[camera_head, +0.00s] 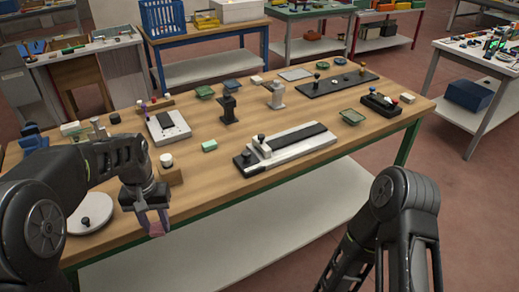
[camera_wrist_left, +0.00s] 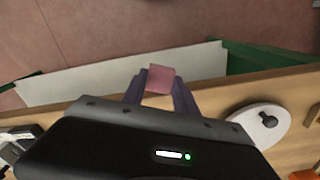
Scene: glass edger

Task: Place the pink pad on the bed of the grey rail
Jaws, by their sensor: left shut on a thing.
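The pink pad (camera_head: 156,226) is a small block between the purple-grey fingers of my left gripper (camera_head: 152,215). In the left wrist view the pad (camera_wrist_left: 161,78) sticks out past the fingertips (camera_wrist_left: 158,92), which are shut on it. The gripper hangs at the near edge of the wooden table, left of centre. A long pale grey rail (camera_head: 262,168) with a dark strip along its top lies at the table's middle front, to the right of the gripper and apart from it. My right gripper does not show; only my right arm is in view.
A round white plate with a black knob (camera_head: 90,212) and a wooden block with a white knob (camera_head: 170,176) stand close to my left gripper. A green block (camera_head: 209,146) lies left of the rail. Dark stands and dishes fill the back of the wooden table (camera_head: 215,185).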

